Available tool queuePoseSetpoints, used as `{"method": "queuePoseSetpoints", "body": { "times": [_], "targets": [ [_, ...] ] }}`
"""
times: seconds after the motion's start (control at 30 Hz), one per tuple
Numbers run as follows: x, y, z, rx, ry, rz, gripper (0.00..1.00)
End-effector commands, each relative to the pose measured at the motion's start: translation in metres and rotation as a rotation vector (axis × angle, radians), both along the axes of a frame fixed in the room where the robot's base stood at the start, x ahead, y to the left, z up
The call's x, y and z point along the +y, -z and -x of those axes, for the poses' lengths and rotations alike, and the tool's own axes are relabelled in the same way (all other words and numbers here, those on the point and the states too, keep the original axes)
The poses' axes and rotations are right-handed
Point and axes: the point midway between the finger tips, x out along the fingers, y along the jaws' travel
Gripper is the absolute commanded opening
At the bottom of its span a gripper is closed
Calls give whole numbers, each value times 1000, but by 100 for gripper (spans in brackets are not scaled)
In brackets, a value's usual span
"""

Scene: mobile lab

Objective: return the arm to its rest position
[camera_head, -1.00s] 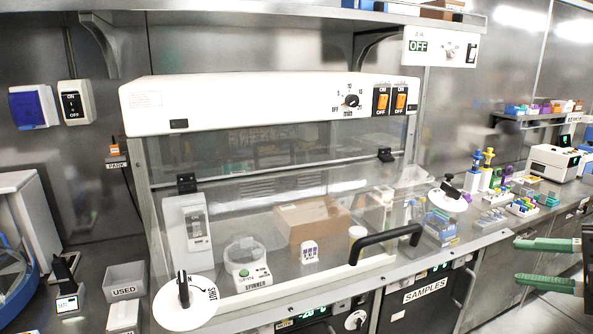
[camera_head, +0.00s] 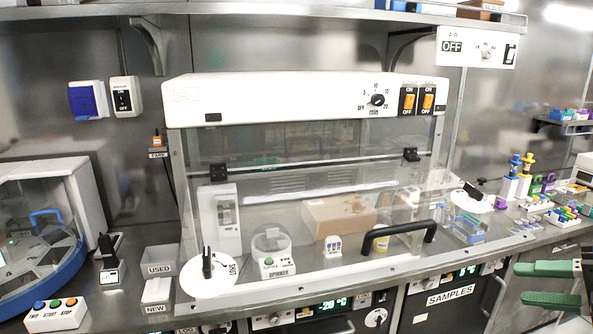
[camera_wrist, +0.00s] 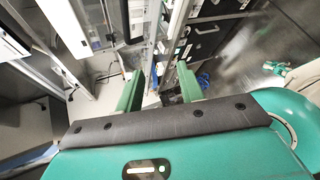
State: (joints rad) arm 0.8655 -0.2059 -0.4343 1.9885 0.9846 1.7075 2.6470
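My gripper (camera_head: 550,283) is at the lower right edge of the head view, with its two green fingers pointing left. The fingers are apart and nothing shows between them. In the wrist view my gripper (camera_wrist: 158,92) also shows its two green fingers spread, with a gap between them. It is in free air in front of the bench, touching nothing that I can see. The rest of the arm is mostly outside the head view.
A clear-fronted cabinet (camera_head: 300,100) with a black handle (camera_head: 400,237) stands mid-bench. A centrifuge (camera_head: 70,225) and a USED bin (camera_head: 160,262) are at left. Tube racks (camera_head: 562,217) are at right. The SAMPLES unit (camera_head: 450,300) is below the bench.

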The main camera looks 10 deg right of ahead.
Motion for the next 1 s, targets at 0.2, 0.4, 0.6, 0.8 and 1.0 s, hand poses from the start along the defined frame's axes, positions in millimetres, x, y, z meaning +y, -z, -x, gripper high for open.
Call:
{"method": "queuePoseSetpoints", "body": {
  "times": [0.2, 0.4, 0.6, 0.8, 1.0],
  "targets": [
    [42, 22, -22, -64, -243, 295, 38],
    [99, 56, -39, -206, -658, 725, 38],
    [152, 89, -44, -432, -1169, 1171, 38],
    [195, 117, -42, -733, -1736, 1578, 38],
    [230, 136, -39, 1049, 2218, -1815, 38]
  ]
}}
